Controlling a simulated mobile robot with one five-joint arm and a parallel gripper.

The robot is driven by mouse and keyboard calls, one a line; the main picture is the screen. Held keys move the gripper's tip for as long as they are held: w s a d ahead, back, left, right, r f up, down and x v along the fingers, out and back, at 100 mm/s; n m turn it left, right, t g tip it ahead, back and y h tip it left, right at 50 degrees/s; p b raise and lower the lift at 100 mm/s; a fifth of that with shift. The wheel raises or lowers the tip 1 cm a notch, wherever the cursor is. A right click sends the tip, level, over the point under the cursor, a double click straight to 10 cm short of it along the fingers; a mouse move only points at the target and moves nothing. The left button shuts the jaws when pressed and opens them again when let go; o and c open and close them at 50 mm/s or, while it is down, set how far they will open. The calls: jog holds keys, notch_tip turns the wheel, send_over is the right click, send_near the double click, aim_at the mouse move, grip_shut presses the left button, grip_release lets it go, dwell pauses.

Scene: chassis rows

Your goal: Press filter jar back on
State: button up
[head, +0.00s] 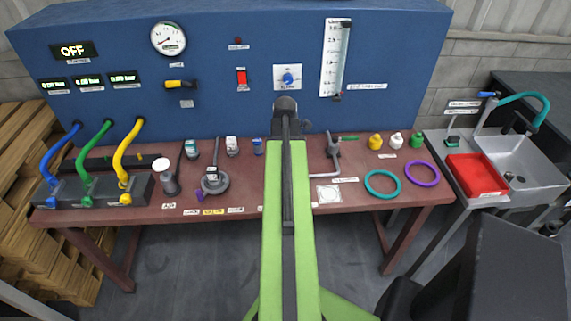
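I cannot tell for certain which thing is the filter jar, as the labels are too small to read. A dark upright cylinder with a pale top (167,178) stands on the brown bench left of centre. Right of it stands a grey round-based piece (214,181). Behind them, along the blue panel, are small grey-and-white pieces (191,148) (232,146) and a small blue one (257,147). My gripper (287,122) is at the far end of my green arm, over the bench's back middle, right of these pieces. Its fingers are too small and dark to read.
The brown bench (250,192) carries blue, green and yellow hoses (128,150) at left. Teal (382,184) and purple (422,173) rings lie at right. The blue panel (220,80) stands behind, with a gauge and switches. A sink with a red tray (476,175) is far right.

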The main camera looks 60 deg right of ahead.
jog(key=shift+f+b, duration=0.35)
jog(key=shift+f, duration=0.1)
jog(key=o, duration=1.5)
notch_tip(320, 180, up, 17)
jog(key=p, duration=1.7)
jog(key=shift+r, duration=0.2)
